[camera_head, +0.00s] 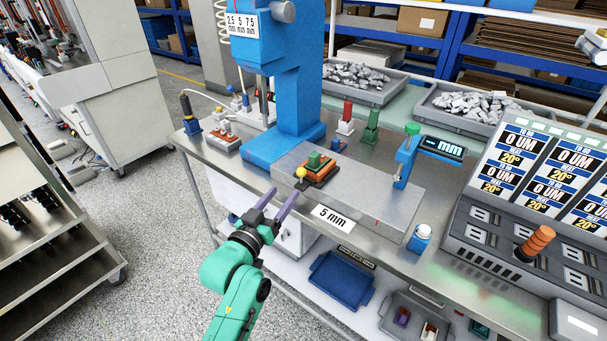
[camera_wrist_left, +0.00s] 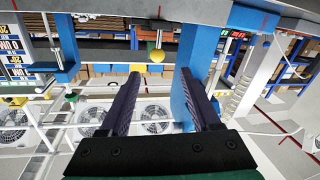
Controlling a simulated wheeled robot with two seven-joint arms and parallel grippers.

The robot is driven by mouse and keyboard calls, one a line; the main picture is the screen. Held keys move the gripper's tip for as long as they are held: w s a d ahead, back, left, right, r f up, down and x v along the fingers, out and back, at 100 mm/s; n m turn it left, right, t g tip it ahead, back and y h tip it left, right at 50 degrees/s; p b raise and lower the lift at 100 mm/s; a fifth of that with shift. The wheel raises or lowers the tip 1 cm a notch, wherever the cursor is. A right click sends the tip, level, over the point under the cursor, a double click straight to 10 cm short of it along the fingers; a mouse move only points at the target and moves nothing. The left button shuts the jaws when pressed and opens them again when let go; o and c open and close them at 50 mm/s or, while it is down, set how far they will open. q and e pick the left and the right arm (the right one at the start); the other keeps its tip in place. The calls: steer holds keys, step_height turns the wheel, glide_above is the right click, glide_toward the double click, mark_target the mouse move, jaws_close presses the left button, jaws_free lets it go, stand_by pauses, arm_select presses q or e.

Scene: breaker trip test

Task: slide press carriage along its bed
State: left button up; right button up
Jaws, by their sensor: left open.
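The press carriage (camera_head: 318,170), an orange and dark block with a green block on top, sits on the grey metal bed (camera_head: 375,208) near the blue press column (camera_head: 298,95). A yellow knob (camera_head: 301,172) sticks out from its front left side. My left gripper (camera_head: 281,195) is open and empty, in front of and below the knob, apart from it. In the left wrist view the knob (camera_wrist_left: 156,56) shows beyond the gap between the open fingers (camera_wrist_left: 158,85). My right gripper is not seen.
A "5 mm" label (camera_head: 333,218) is on the bed's front. A blue gauge stand (camera_head: 405,160) with a green top is on the bed's right part. Grey trays of metal parts are behind.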

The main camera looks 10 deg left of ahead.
mark_target(299, 175)
arm_select(q)
steer(key=w, duration=0.3)
steer(key=w+d, duration=0.1)
steer(key=w, duration=0.2)
steer(key=w+d+p, duration=0.1)
steer(key=w, duration=0.3)
steer(key=shift+d+r, duration=0.1)
steer(key=shift+d, duration=0.05)
steer(key=shift+w, duration=0.35)
steer(key=shift+c, duration=0.3)
steer(key=shift+s, duration=0.1)
jaws_close()
